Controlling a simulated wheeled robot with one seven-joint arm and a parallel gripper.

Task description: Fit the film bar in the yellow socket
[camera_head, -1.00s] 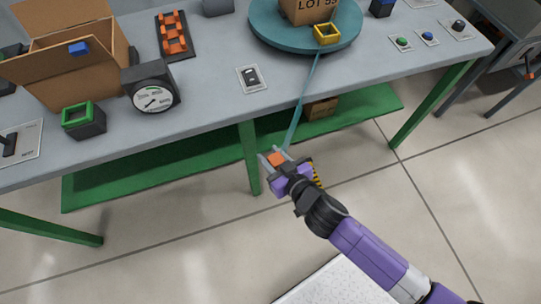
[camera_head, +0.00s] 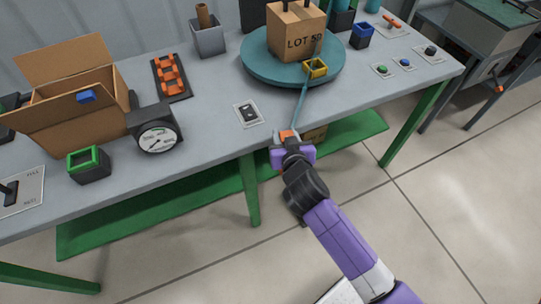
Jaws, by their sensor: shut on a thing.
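My gripper (camera_head: 287,143) is shut on a small orange piece (camera_head: 288,134), which I take to be the film bar. A thin teal strip (camera_head: 302,98) runs up from it across the table's front edge to the yellow socket. The yellow socket (camera_head: 316,68) is a square-rimmed cup at the front rim of the teal turntable (camera_head: 262,67). My gripper is in front of the table edge, below the socket and slightly left of it in the picture. The bar is clearly apart from the socket. Whether the strip touches the socket is unclear.
A cardboard box marked LOT (camera_head: 297,30) stands on the turntable. A green socket (camera_head: 88,164), a gauge (camera_head: 156,134), an open carton (camera_head: 66,102) and a switch plate (camera_head: 248,114) are to the left. A blue socket (camera_head: 361,35) and button plates (camera_head: 383,70) are to the right.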

